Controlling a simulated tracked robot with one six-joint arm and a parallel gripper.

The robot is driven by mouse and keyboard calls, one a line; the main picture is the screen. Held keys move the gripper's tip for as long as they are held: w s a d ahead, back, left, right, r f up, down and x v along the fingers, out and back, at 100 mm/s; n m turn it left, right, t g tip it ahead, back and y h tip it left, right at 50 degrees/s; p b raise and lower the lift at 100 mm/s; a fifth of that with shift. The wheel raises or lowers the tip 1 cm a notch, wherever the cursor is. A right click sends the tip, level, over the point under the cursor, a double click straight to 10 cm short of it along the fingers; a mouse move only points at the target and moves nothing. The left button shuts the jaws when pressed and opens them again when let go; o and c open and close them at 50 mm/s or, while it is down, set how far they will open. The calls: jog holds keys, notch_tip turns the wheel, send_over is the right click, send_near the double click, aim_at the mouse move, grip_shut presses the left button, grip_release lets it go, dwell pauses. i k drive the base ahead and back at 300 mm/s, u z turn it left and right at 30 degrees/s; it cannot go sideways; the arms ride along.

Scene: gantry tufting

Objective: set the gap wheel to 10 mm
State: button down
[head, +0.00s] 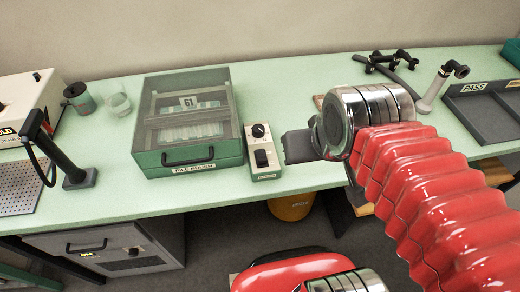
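I cannot make out a wheel marked as the gap wheel or any mm scale. A small pale control box (262,152) stands on the green bench, with a round black knob (258,131) at its top and a black switch (262,158) below. The knob's setting is too small to read. My gripper (296,147), a dark grey end on my red-sleeved arm, is just right of the control box and appears apart from it. Its fingers cannot be told apart, so I cannot see whether it is open or shut.
A green case (190,162) with a clear lid and a "61" tag stands left of the control box. A black stand (76,178), a cup (80,98) and a glass (118,104) are farther left. Black fittings (392,62) and a "PASS" tray (485,115) are at right.

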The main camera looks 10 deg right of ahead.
aim_at(258, 130)
jog(key=u, duration=1.05)
jog(key=i, duration=0.35)
jog(key=u, duration=0.1)
